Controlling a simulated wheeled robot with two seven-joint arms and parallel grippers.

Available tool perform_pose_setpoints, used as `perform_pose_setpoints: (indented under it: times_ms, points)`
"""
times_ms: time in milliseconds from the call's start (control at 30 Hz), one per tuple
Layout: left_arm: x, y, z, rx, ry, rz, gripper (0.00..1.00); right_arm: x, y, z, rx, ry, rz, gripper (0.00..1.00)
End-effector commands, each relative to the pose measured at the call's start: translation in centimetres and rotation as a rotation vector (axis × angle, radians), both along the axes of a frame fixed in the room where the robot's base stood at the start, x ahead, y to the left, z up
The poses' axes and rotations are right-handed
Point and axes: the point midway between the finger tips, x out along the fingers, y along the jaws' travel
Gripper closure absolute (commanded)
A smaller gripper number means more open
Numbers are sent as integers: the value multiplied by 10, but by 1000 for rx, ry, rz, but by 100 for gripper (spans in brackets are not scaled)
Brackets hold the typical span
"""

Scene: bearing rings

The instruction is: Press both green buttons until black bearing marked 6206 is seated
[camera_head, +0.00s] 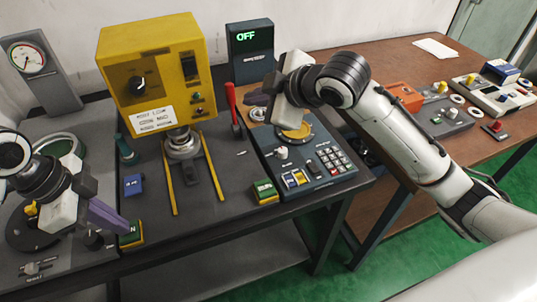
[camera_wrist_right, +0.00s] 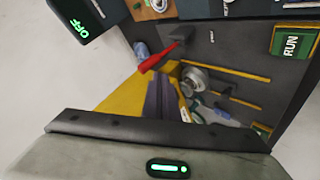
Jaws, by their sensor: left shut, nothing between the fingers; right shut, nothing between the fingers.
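The yellow press (camera_head: 150,65) stands on the dark bench, with a silvery ring-shaped part (camera_head: 183,145) under its head. I cannot read a 6206 mark or pick out the black bearing. One green button (camera_head: 264,190) sits at the bench's front edge, right of the press; it reads RUN in the right wrist view (camera_wrist_right: 291,43). The other green button (camera_head: 130,236) is at the front left. My left gripper (camera_head: 120,224) is shut and empty, its purple fingers just above and beside that left button; contact is unclear. My right gripper (camera_head: 272,86) is shut and empty, raised well above the right button.
A red lever (camera_head: 233,105) stands right of the press. A display box (camera_head: 250,50) reads OFF. A keypad panel (camera_head: 310,160) lies right of the right button. A gauge (camera_head: 38,70) stands at the back left. A brown table (camera_head: 400,55) holds several devices.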

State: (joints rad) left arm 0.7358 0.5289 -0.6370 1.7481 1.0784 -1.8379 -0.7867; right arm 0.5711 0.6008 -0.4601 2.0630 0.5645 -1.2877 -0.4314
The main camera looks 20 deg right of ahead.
Motion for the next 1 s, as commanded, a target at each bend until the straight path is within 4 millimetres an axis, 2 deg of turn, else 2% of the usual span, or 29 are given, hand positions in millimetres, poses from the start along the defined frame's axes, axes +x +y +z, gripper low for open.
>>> perform_pose_setpoints:
  times_ms: [100, 167, 300, 433, 633, 900, 1000]
  points:
    - [0, 0, 0, 0, 0, 0, 100, -26, 24, -22, 17, 239, 42, 100]
    - [0, 0, 0, 0, 0, 0, 100, -44, 29, -33, 12, 361, 45, 100]
    - [0, 0, 0, 0, 0, 0, 100, -80, 26, -49, -22, 594, 21, 100]
    - [0, 0, 0, 0, 0, 0, 100, -102, 19, -55, -52, 730, -8, 100]
    - [0, 0, 0, 0, 0, 0, 100, -116, 14, -64, -70, 804, -27, 100]
    - [0, 0, 0, 0, 0, 0, 100, -116, 14, -94, -69, 802, -26, 100]
    - [0, 0, 0, 0, 0, 0, 100, -115, 15, -97, -67, 800, -25, 100]
